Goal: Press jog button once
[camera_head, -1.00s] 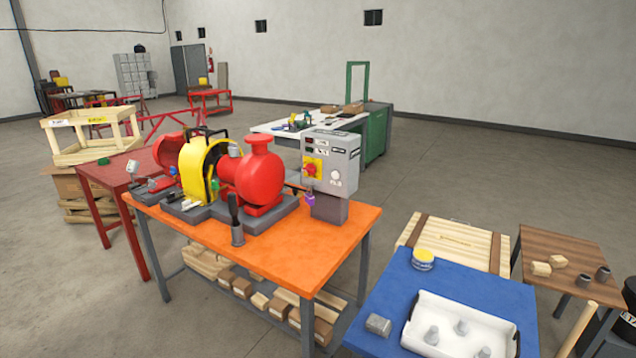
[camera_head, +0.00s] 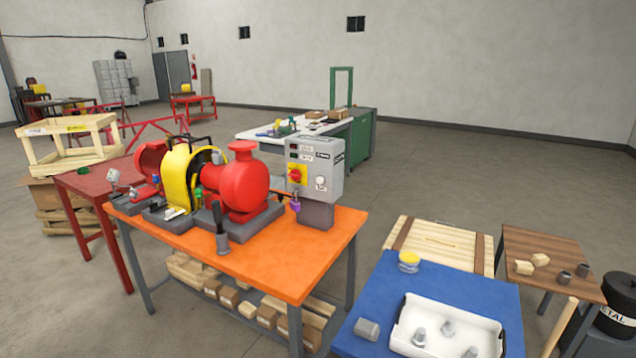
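A grey control box (camera_head: 316,170) stands at the back right of the orange table (camera_head: 305,262). Its front carries a red rotary switch on a yellow plate (camera_head: 297,174), a round white button (camera_head: 320,182) to the right of it, and small dark displays at the upper left. The labels are too small to read, so I cannot tell for sure which control is the jog button. A purple padlock (camera_head: 295,205) hangs at the box's lower left. The red pump (camera_head: 238,180) with a yellow guard (camera_head: 180,182) stands left of the box. Neither gripper is in view.
A blue table (camera_head: 372,300) with a white tray (camera_head: 398,334), a yellow-lidded jar (camera_head: 409,261) and a grey part stands at the front right. A wooden crate (camera_head: 440,243) and a brown table (camera_head: 555,250) are behind it. Bare floor lies between the orange and blue tables.

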